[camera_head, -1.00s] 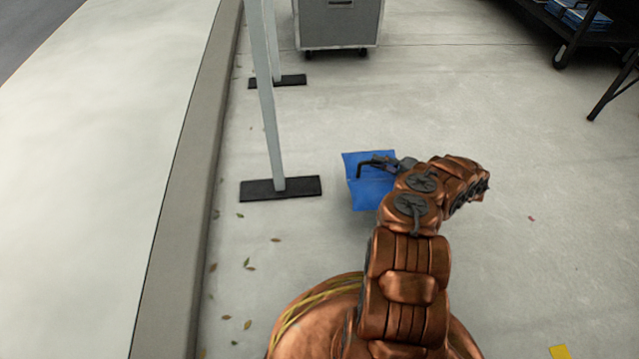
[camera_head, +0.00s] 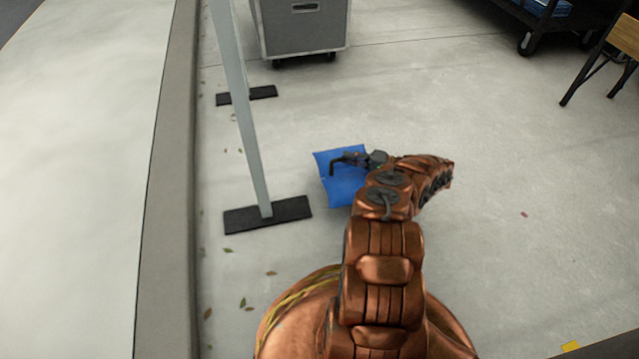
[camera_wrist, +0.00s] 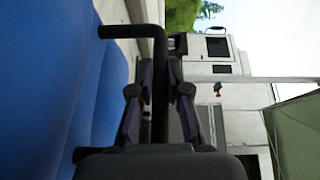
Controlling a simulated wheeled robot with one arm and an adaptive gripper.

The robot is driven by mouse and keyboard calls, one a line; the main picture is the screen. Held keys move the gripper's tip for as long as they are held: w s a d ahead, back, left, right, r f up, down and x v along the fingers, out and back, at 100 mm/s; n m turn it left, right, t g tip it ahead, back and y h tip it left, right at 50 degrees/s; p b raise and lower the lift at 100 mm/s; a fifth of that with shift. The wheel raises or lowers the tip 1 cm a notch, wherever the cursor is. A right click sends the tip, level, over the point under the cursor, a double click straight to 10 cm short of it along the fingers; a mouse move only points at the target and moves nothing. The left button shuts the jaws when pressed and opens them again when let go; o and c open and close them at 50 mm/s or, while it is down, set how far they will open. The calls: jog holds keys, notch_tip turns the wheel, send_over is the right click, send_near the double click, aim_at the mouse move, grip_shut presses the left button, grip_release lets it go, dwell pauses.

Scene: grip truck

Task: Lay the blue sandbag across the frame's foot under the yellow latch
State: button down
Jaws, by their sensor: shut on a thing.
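The blue sandbag (camera_head: 343,186) hangs from my gripper (camera_head: 352,160) to the right of the nearer frame foot. My gripper is shut on its dark handle. In the wrist view the bag's blue side (camera_wrist: 50,90) fills the left, and the black handle bar (camera_wrist: 160,75) runs between the fingers (camera_wrist: 160,112). The frame's nearer foot (camera_head: 290,208) is a flat black plate under a grey post (camera_head: 245,130). A second black foot (camera_head: 262,92) lies farther back. I cannot make out the yellow latch in any view. The bag's height above the floor is hard to tell.
A grey wheeled case (camera_head: 300,32) stands behind the frame. A kerb (camera_head: 165,170) runs along the left. A dark cart (camera_head: 550,22) and a folding chair (camera_head: 622,40) are at the upper right.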

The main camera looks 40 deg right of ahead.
jog(key=shift+w+a+r, duration=0.1)
jog(key=shift+w+a, duration=0.1)
jog(key=shift+a, duration=0.4)
jog(key=shift+w+a+r, duration=0.1)
jog(key=shift+w+a, duration=0.1)
jog(key=shift+a, duration=0.4)
jog(key=w+a+f+b, duration=0.1)
jog(key=a+f+b, duration=0.1)
jog(key=a, duration=0.4)
jog(key=w+a+f+b, duration=0.1)
jog(key=a+f+b, duration=0.1)
jog(key=a, duration=0.5)
jog(key=shift+w+f+b, duration=0.2)
jog(key=shift+f+b, duration=0.2)
jog(key=shift+f, duration=0.1)
jog(key=shift+a+f, duration=0.1)
jog(key=shift+f, duration=0.5)
jog(key=c, duration=1.1)
grip_release()
jog(key=shift+f, duration=0.1)
jog(key=shift+c, duration=0.2)
